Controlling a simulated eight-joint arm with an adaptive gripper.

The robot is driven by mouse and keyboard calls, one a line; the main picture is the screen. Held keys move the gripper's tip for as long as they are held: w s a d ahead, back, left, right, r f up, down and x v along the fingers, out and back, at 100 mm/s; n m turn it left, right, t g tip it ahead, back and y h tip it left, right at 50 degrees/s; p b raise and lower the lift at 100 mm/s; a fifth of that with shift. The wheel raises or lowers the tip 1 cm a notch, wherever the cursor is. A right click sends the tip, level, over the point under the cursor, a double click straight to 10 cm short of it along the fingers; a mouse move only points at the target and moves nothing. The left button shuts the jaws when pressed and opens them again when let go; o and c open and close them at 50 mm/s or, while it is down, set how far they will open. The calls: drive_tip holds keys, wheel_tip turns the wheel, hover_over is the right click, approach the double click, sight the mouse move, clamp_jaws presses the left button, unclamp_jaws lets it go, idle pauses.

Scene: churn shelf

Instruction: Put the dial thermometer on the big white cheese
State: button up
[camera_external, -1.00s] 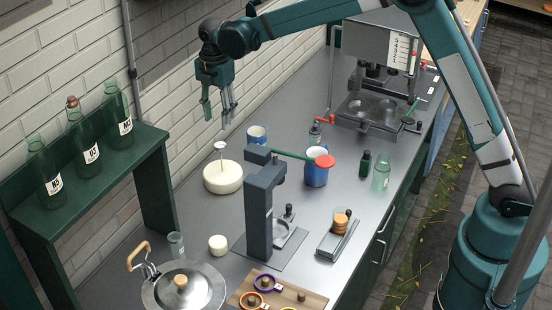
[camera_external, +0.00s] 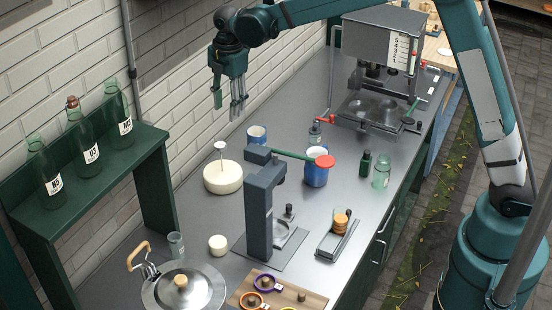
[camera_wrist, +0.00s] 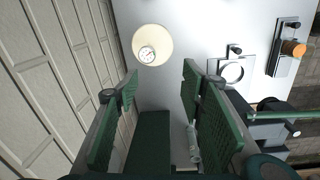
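The dial thermometer (camera_external: 220,146) stands upright on the big white cheese (camera_external: 223,179), its round face up on a thin stem. In the wrist view the dial (camera_wrist: 147,55) sits over the middle of the round cheese (camera_wrist: 160,38). My gripper (camera_external: 230,107) is above and behind the cheese, apart from it and the thermometer. In the wrist view its green fingers (camera_wrist: 158,90) are spread wide with nothing between them. The stem's lower end is hidden, so I cannot tell whether it rests on the cheese or goes into it.
A small white cheese (camera_external: 218,245) and a glass (camera_external: 176,245) stand nearer the front. A dark upright stand (camera_external: 262,215) is right of the big cheese. Blue-and-white mugs (camera_external: 316,175) stand beyond. A green shelf with bottles (camera_external: 85,150) lines the left wall.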

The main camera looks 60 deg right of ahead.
drive_tip(key=s+r+m+t, duration=0.1)
drive_tip(key=s+r+m, duration=0.25)
drive_tip(key=s, duration=0.45)
drive_tip(key=s+a+r+m+t, duration=0.1)
drive_tip(key=s+r+m, duration=0.1)
drive_tip(key=s+r, duration=0.45)
drive_tip(key=s+r+m+t, duration=0.1)
drive_tip(key=s+r+m, duration=0.15)
drive_tip(key=s, duration=0.65)
drive_tip(key=s+f+m+t, duration=0.1)
drive_tip(key=s+m, duration=0.3)
drive_tip(key=s, duration=0.8)
drive_tip(key=s+a+f+m+t, duration=0.1)
drive_tip(key=s+f+m+t, duration=0.1)
drive_tip(key=s, duration=1)
drive_tip(key=shift+s+f+m+t, duration=0.3)
drive_tip(key=shift+f+m, duration=0.45)
drive_tip(key=shift+m, duration=0.35)
